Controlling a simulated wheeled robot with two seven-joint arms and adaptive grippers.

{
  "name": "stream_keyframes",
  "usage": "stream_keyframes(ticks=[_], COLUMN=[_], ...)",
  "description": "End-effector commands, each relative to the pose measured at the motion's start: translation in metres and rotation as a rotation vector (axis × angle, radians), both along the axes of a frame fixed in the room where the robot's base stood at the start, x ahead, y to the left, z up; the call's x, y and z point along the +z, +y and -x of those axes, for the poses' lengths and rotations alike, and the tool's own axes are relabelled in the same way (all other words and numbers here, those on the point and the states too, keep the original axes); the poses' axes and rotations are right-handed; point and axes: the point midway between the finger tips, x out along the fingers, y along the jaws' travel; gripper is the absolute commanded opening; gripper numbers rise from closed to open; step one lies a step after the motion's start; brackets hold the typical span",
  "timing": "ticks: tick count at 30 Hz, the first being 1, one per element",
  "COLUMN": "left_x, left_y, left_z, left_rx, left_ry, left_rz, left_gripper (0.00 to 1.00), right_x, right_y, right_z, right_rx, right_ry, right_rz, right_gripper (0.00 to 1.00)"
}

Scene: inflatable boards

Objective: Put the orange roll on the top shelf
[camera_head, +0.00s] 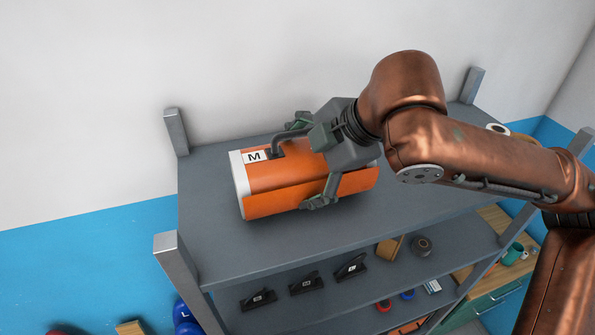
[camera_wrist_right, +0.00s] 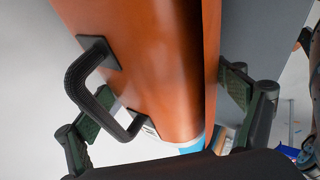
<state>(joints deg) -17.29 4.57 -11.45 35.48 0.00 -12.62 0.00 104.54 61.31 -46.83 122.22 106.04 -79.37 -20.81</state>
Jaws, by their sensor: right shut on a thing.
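The orange roll (camera_head: 280,190), with a white end band, a white "M" label and a dark handle, lies on its side over the grey top shelf (camera_head: 225,255). I cannot tell for certain whether its underside touches the board. My right gripper (camera_head: 303,163) is shut on the roll from above, one finger on the far side by the handle and one on the near side. In the right wrist view the roll (camera_wrist_right: 150,60) fills the space between the fingers, with the handle at left. My left gripper is not in view.
Metal corner posts (camera_head: 176,132) rise above the top shelf. The lower shelf holds several black labelled pieces (camera_head: 306,283), a brown block (camera_head: 389,248) and a dark ring (camera_head: 421,246). The top shelf is bare in front of and left of the roll. A wall stands close behind.

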Motion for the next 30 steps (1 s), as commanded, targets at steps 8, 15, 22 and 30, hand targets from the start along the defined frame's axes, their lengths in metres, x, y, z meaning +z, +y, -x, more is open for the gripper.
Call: stream_keyframes(ticks=[8,15,22,30], left_x=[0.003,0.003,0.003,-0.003], left_y=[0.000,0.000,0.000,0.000], left_z=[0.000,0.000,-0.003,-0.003], left_rx=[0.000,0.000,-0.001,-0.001], left_ry=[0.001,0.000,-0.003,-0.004], left_rz=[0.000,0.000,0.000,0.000], left_gripper=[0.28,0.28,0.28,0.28], right_x=[-0.017,-0.018,-0.018,0.001], right_y=[0.000,0.000,0.000,-0.012], right_z=[0.001,0.001,0.001,0.009], right_rx=[0.001,0.000,0.000,-0.002], right_ry=[-0.002,0.002,0.002,-0.001], right_rz=[-0.004,0.000,-0.001,-0.003], right_gripper=[0.33,1.00,1.00,1.00])
